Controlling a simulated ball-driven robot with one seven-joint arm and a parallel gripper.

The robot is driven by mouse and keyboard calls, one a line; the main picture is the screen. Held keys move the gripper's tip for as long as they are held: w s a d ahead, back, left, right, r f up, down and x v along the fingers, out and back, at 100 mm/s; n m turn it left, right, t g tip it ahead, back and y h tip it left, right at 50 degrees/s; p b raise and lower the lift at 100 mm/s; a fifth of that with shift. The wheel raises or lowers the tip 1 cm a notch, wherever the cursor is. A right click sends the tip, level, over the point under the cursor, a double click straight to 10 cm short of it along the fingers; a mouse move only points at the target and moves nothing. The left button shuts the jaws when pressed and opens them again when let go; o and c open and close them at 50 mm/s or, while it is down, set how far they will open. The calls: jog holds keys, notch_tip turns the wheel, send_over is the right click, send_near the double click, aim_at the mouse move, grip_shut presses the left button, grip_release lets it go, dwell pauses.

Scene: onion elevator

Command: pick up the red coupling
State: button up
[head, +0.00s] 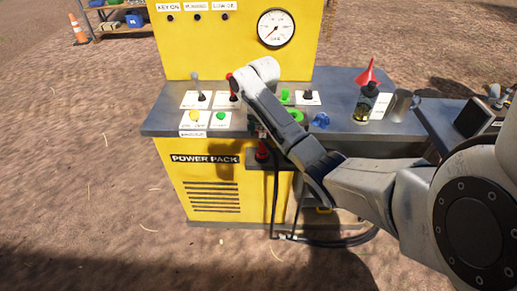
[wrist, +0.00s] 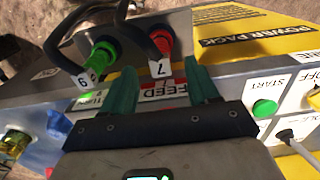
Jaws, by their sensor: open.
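The red coupling (wrist: 161,42) shows in the wrist view at the top middle, with a dark hose and a white tag marked 7. It also shows in the head view (head: 262,150), low on the yellow power pack's front. A green coupling (wrist: 103,54) with its own hose and tag sits left of it in the wrist view. My gripper (wrist: 160,68) is open, with its two teal fingers pointing toward the red coupling. Nothing is held between the fingers. The red coupling appears beyond the fingertips; whether they touch it is unclear. In the head view my arm hides most of the gripper.
The yellow power pack (head: 190,178) carries a console with levers and buttons, including a green START button (wrist: 264,108). A dark bottle (head: 365,103) with a red funnel (head: 368,74) and a grey jug (head: 399,105) stand on the right. Hoses (head: 330,243) lie on the ground.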

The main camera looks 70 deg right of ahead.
aim_at(263, 139)
jog(key=shift+d+f, duration=0.15)
jog(key=shift+f, duration=3.55)
grip_shut()
